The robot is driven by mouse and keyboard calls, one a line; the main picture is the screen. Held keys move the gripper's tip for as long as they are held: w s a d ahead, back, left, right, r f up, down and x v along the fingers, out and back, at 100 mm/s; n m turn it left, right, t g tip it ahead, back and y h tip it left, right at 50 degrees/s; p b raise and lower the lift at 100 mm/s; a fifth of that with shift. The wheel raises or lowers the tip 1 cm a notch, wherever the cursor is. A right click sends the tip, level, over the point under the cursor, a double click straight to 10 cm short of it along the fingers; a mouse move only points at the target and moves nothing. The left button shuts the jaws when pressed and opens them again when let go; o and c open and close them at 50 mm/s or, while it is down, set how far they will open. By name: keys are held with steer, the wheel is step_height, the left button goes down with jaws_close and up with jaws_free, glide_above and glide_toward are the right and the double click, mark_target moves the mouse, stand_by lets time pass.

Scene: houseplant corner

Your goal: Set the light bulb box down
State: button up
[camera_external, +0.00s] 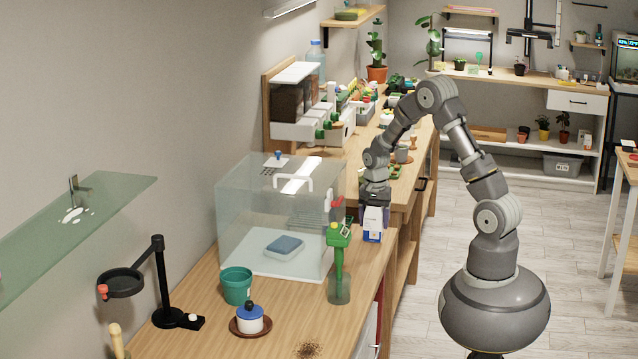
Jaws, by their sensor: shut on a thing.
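The light bulb box (373,225) is a small upright carton, white with a blue lower part. It is near the front edge of the wooden counter, just right of the clear case. My gripper (374,205) points down and is shut on the top of the box. The fingers are small and dark here, and part of the box's top is hidden by them. I cannot tell whether the box's bottom touches the counter or hangs just above it.
A clear case (240,215) stands left of the box. A green-handled tool (339,235) stands close by on the left. A teal pot (237,285) and a blue-lidded jar (250,318) are nearer the camera. Bare counter (295,300) lies in front.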

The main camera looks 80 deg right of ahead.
steer(key=shift+f, duration=0.15)
steer(key=o, duration=1)
step_height(320, 180, up, 12)
steer(key=p, duration=0.4)
steer(key=shift+r, duration=0.2)
